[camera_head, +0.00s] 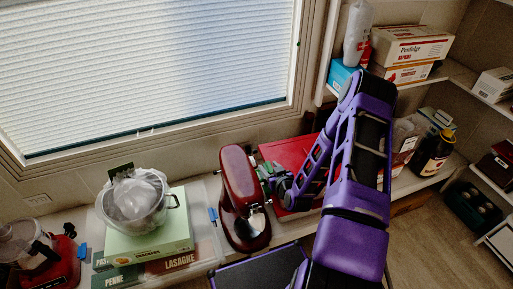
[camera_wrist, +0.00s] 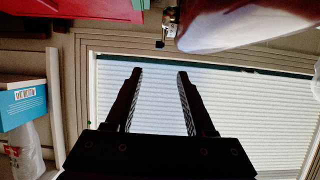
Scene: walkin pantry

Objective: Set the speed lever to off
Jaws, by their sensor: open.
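The red stand mixer (camera_head: 241,195) stands on the counter below the window. My gripper (camera_head: 266,172) is beside the right side of the mixer's head, partly hidden by my own arm. In the wrist view, the mixer's glossy red body (camera_wrist: 235,22) fills the upper right. A small dark-tipped metal part (camera_wrist: 160,44), which looks like the speed lever, sticks out at the body's left edge. My gripper (camera_wrist: 159,72) is open and empty, its two fingers apart below that part in the picture.
A red box (camera_head: 287,152) is behind my gripper. A metal pot (camera_head: 135,203) sits on a green box (camera_head: 150,240) to the mixer's left. Shelves with boxes (camera_head: 410,45) and a dark bottle (camera_head: 432,153) are at right. The window blind (camera_head: 150,70) is behind.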

